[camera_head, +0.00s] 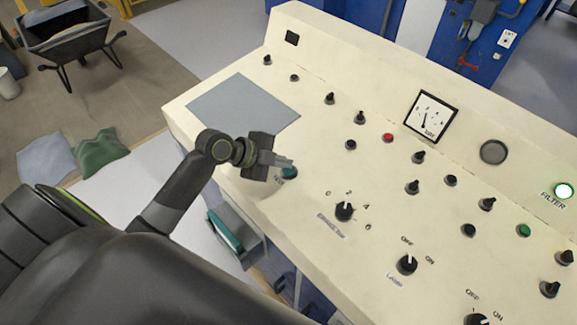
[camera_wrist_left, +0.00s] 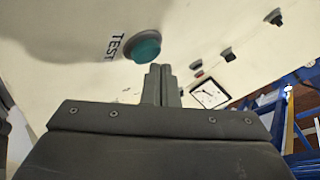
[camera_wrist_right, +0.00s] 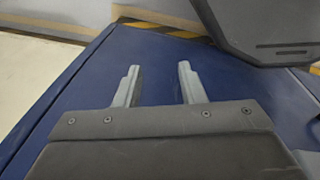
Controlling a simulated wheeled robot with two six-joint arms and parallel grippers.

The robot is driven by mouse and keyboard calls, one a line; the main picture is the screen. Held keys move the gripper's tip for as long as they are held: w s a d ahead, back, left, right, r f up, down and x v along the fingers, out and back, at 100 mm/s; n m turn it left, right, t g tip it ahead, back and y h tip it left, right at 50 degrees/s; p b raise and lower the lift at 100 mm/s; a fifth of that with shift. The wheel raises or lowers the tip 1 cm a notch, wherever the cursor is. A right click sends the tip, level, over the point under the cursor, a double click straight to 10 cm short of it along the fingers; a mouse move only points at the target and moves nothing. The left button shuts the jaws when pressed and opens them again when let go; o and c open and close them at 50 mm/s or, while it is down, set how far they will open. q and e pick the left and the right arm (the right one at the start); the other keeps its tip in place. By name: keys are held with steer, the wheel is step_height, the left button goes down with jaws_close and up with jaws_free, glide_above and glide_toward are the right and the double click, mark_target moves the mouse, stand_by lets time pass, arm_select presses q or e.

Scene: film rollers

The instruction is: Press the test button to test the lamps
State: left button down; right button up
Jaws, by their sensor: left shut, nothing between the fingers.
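The green test button (camera_head: 289,172) sits on the cream control panel, partly hidden behind my left gripper in the head view. In the left wrist view the teal-green button (camera_wrist_left: 143,46) shows with the word TEST beside it. My left gripper (camera_head: 288,162) is shut and empty, its fingertips at or just above the button. In the left wrist view the closed fingers (camera_wrist_left: 161,72) end just below and right of the button; I cannot tell whether they touch it. My right gripper (camera_wrist_right: 159,72) is open and empty, over a dark blue surface. A lit FILTER lamp (camera_head: 564,191) shows at the right.
The cream panel (camera_head: 330,60) carries several black knobs, a red button (camera_head: 388,137), a green button (camera_head: 523,230), a dial meter (camera_head: 431,115) and a dark round lamp (camera_head: 493,152). A grey plate (camera_head: 242,108) lies left. A wheelbarrow (camera_head: 72,30) stands far left.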

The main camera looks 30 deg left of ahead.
arm_select(q)
steer(key=shift+r, duration=0.3)
steer(key=r+p, duration=0.2)
steer(key=r, duration=0.1)
steer(key=r+p, duration=0.1)
steer(key=r, duration=0.1)
steer(key=shift+s+a+p, duration=0.1)
steer(key=shift+s+p, duration=0.2)
steer(key=shift+p, duration=0.1)
stand_by(0.6)
